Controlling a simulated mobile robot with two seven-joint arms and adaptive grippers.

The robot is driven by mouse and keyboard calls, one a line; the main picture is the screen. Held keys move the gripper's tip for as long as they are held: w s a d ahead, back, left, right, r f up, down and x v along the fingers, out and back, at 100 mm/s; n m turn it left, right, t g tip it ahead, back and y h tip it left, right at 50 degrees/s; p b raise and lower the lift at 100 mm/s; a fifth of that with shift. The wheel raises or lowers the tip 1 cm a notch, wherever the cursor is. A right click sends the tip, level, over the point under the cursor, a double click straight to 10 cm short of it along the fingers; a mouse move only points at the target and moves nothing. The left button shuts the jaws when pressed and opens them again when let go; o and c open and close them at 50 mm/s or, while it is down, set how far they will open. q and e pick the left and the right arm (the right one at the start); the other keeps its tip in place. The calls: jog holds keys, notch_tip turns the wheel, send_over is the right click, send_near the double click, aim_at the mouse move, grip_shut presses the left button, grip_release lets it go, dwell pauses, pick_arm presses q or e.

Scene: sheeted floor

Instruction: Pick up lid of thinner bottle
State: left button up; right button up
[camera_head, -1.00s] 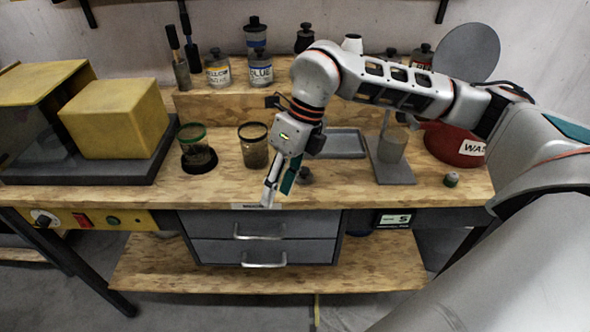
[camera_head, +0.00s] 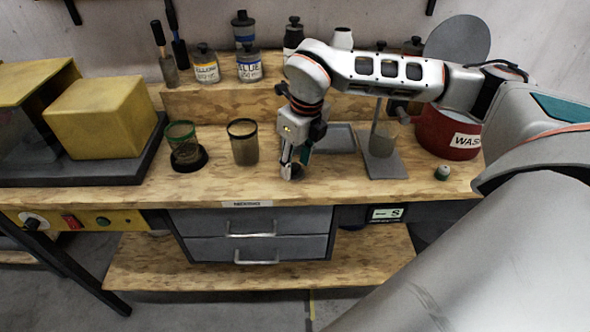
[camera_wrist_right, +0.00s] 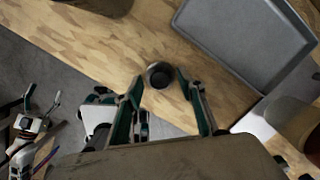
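A small dark round cap, apparently the lid (camera_head: 296,172), lies on the wooden bench top near its front edge. It also shows in the right wrist view (camera_wrist_right: 160,75) as a dark disc with a lighter rim. My right gripper (camera_head: 293,168) points down at it. In the right wrist view, the open fingers of this gripper (camera_wrist_right: 159,84) stand on either side of the lid, with gaps visible. In the head view, the fingers partly cover the lid. A white bottle (camera_head: 342,39) without a visible dark cap stands on the back shelf; its label is not readable.
Two mesh-like cups (camera_head: 243,146) (camera_head: 182,140) stand left of the gripper. A grey tray (camera_head: 334,139) lies behind it, with a stand (camera_head: 387,166) and red pot (camera_head: 447,133) to the right. A small green-white item (camera_head: 442,173) sits near the front edge.

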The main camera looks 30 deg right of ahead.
jog(key=shift+f, duration=0.3)
jog(key=c, duration=0.9)
jog(key=shift+r, duration=0.1)
